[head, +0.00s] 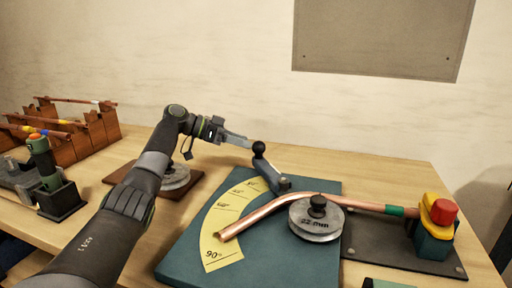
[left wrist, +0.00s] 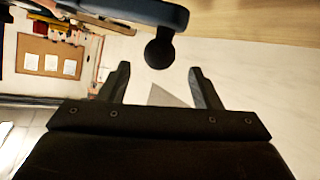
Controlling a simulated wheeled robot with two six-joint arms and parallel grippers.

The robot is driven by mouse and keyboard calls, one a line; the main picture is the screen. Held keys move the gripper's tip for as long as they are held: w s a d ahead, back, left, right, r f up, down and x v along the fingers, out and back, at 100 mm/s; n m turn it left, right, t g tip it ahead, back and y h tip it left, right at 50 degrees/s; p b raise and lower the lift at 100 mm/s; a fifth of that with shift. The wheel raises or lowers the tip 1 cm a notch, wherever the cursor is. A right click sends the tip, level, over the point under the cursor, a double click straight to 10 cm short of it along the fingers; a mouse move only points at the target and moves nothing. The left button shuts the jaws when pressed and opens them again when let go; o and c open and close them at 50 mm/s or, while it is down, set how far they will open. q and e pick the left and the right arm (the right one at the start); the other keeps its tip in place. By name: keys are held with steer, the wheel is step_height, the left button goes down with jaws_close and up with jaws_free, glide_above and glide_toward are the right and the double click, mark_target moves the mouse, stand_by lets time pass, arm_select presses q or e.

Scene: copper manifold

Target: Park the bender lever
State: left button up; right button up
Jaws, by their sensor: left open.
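The bender lever (head: 270,172) is a blue-grey arm with a black ball knob (head: 259,148) at its raised end. It points up and back near the small-angle end of the yellow angle scale (head: 216,232). My left gripper (head: 248,144) is open and empty, just left of the knob. In the left wrist view the knob (left wrist: 160,53) shows ahead of the open fingers (left wrist: 158,85), roughly centred between them. The fingers appear not to touch it. A bent copper pipe (head: 290,203) lies against the 22 mm former wheel (head: 315,222). My right gripper does not show.
The teal bender plate (head: 185,258) bears the scale. A yellow clamp with a red knob (head: 444,211) stands at the pipe's right end. A brown board with a spare wheel (head: 174,178) lies behind my left arm. A wooden rack (head: 70,142) with pipes stands at far left.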

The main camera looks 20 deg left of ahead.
arm_select(q)
steer(key=v, duration=1)
steer(key=shift+s+a, duration=0.2)
steer(key=shift+a, duration=0.05)
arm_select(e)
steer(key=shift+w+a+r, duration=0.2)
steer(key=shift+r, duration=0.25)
arm_select(q)
steer(key=shift+r, duration=0.15)
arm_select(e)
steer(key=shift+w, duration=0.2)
